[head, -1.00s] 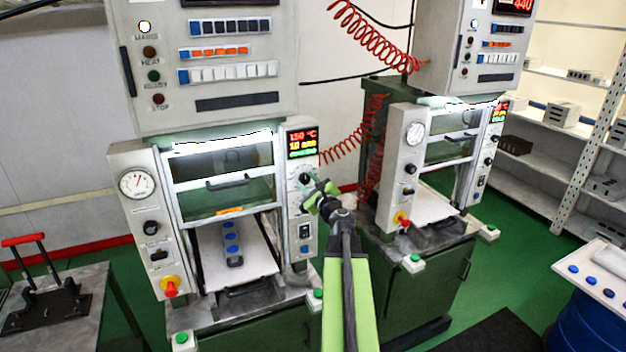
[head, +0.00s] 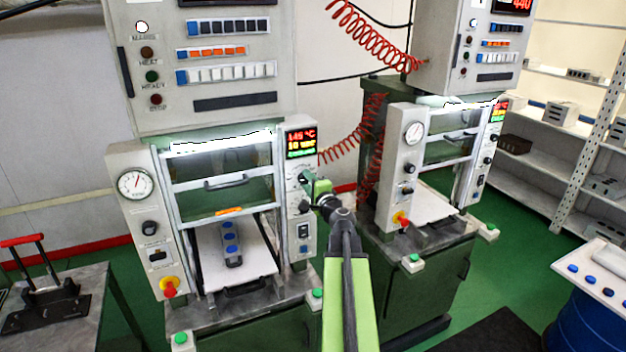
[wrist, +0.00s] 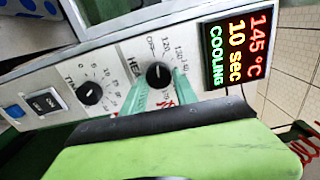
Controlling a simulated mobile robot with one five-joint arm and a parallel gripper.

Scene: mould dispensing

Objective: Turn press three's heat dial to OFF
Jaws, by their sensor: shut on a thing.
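The heat dial, a black round knob (wrist: 159,73), sits on the nearer press's right-hand control panel (wrist: 122,62). Its printed scale shows OFF and numbers from 120 upward; the pointer's exact setting is too small to read. My gripper (wrist: 160,88) has its green fingers on either side of the knob, shut on it. In the head view my gripper (head: 311,187) reaches the panel from the right and partly covers the dial (head: 303,178). The display (wrist: 236,47) above the dial reads 145 °C, 10 sec, COOLING. No press number is readable.
The timer dial (wrist: 90,93) and rocker switches (wrist: 45,102) lie along the same panel. A second press (head: 430,170) stands to the right, with red coiled hoses (head: 372,35) near it. A lever tool (head: 45,300) stands on the left bench.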

